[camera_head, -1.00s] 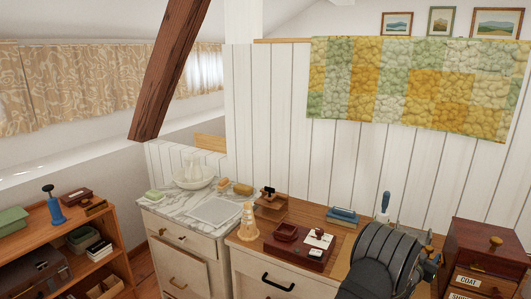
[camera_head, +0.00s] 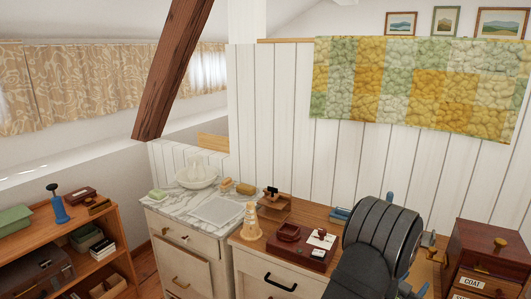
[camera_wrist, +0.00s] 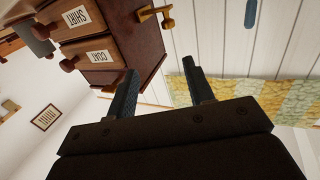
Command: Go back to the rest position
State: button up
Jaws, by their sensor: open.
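My gripper shows in the wrist view (camera_wrist: 161,88), its two dark fingers standing apart with nothing between them. It points toward the dark wooden drawer cabinet (camera_wrist: 105,40) and the white panelled wall, touching neither as far as I can see. In the head view my dark arm rises over the right part of the wooden-topped dresser (camera_head: 270,243) and hides my gripper. The cabinet (camera_head: 485,250) stands just right of the arm, with a COAT label on a drawer.
A washstand (camera_head: 215,209) and shelf (camera_head: 60,240) lie farther left. A quilt (camera_head: 420,85) hangs behind.

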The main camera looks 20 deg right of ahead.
jog(key=shift+s+a+y, duration=0.15)
jog(key=shift+a, duration=0.55)
jog(key=shift+s+a+y, duration=0.1)
jog(key=shift+a+y, duration=0.05)
jog(key=shift+a, duration=0.5)
jog(key=shift+o, duration=0.2)
